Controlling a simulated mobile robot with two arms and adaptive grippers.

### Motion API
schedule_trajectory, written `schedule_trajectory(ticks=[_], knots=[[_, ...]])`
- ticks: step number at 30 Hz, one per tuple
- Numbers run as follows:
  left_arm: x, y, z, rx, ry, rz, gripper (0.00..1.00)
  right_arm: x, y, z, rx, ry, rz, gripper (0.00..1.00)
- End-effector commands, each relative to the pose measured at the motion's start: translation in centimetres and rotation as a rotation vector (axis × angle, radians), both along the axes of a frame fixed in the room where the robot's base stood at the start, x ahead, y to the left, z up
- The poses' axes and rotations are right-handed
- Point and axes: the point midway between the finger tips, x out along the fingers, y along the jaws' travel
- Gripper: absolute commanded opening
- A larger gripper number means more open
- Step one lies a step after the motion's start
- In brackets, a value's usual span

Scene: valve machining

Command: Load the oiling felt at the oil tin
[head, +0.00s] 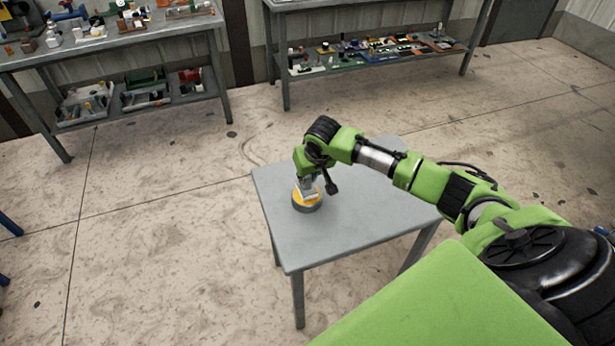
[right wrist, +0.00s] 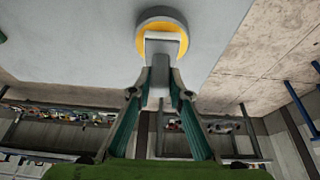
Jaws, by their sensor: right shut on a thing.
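A round grey tin with a yellow-orange inside (head: 300,206) stands on the small grey table (head: 370,222), near its left side. My right gripper (head: 310,190) points down at the tin from above. In the right wrist view its fingers (right wrist: 160,88) are closed on a pale grey block-like piece (right wrist: 164,46), which I take to be the felt. That piece overlaps the yellow inside of the tin (right wrist: 142,40). I cannot tell whether it touches the bottom. My left gripper is in neither view.
The rest of the small tabletop is bare. A workbench (head: 110,42) with bins and parts stands at the back left. A shelf rack (head: 375,62) with many small parts stands at the back. The floor (head: 170,220) left of the table is clear.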

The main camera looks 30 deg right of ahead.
Motion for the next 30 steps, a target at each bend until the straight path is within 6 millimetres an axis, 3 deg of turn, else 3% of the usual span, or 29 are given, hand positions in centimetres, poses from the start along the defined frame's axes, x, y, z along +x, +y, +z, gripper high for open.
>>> schedule_trajectory(ticks=[30], knots=[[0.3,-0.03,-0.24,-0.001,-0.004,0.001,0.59,0.01,0.01,-0.85,0.0,0.0,0.0,0.0]])
